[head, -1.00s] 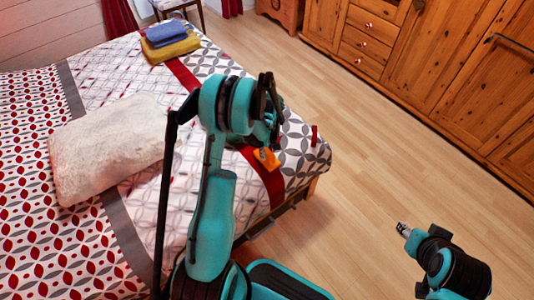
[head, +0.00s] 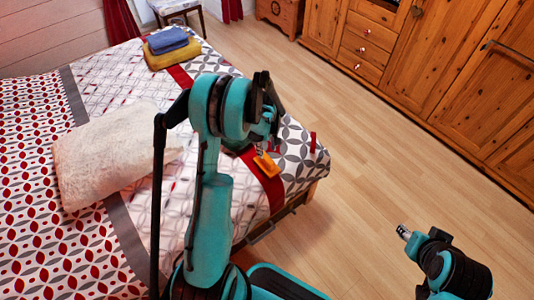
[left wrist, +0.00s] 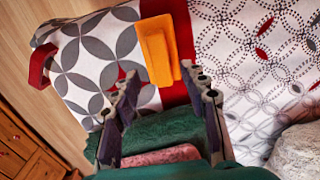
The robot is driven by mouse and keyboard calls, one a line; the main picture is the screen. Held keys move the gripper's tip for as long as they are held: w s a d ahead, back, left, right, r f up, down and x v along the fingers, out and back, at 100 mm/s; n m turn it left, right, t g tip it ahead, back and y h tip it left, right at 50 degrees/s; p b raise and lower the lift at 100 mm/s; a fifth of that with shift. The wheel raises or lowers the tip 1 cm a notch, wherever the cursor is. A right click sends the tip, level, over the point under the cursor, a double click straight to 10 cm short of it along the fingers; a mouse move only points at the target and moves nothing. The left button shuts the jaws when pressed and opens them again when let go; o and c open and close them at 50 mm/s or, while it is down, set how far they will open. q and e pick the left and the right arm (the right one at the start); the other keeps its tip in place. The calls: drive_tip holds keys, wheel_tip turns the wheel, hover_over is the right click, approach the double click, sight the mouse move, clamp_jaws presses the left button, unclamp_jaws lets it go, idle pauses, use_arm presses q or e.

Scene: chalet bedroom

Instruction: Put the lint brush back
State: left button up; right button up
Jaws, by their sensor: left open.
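An orange flat object (head: 266,164) with a narrower block on it lies on the red band near the bed's corner. It may be the lint brush, but I cannot tell for sure. In the left wrist view the orange object (left wrist: 157,45) lies just beyond my fingertips, not between them. My left gripper (head: 268,125) is open and empty above the bed, its two fingers (left wrist: 160,78) spread apart. My right gripper (head: 404,232) is over the floor at the lower right, too small to judge.
Green folded cloth (left wrist: 165,132) and a pink one (left wrist: 160,156) lie below my left gripper. A red object (head: 313,142) is at the bed's corner. A pale pillow (head: 110,155) and folded blue and yellow cloths (head: 170,42) are on the bed. Open floor separates bed and wardrobe (head: 440,60).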

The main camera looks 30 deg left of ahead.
use_arm(q)
wheel_tip(320, 180, up, 5)
drive_tip(key=p, duration=0.1)
wheel_tip(320, 180, up, 7)
drive_tip(key=m+t, duration=0.1)
drive_tip(key=m, duration=0.1)
hover_over(267, 158)
drive_tip(key=s+d, duration=0.2)
drive_tip(key=d, duration=0.1)
drive_tip(key=s+d+r+m+t, duration=0.2)
drive_tip(key=s+d+r+m, duration=0.3)
drive_tip(key=r, duration=0.3)
drive_tip(key=s+d+r+m+t, duration=0.3)
drive_tip(key=s+d+m, duration=0.3)
drive_tip(key=s, duration=0.5)
drive_tip(key=shift+s+d+r+m+t, duration=0.3)
drive_tip(key=shift+s+d+r+t, duration=0.1)
drive_tip(key=shift+d+t, duration=0.25)
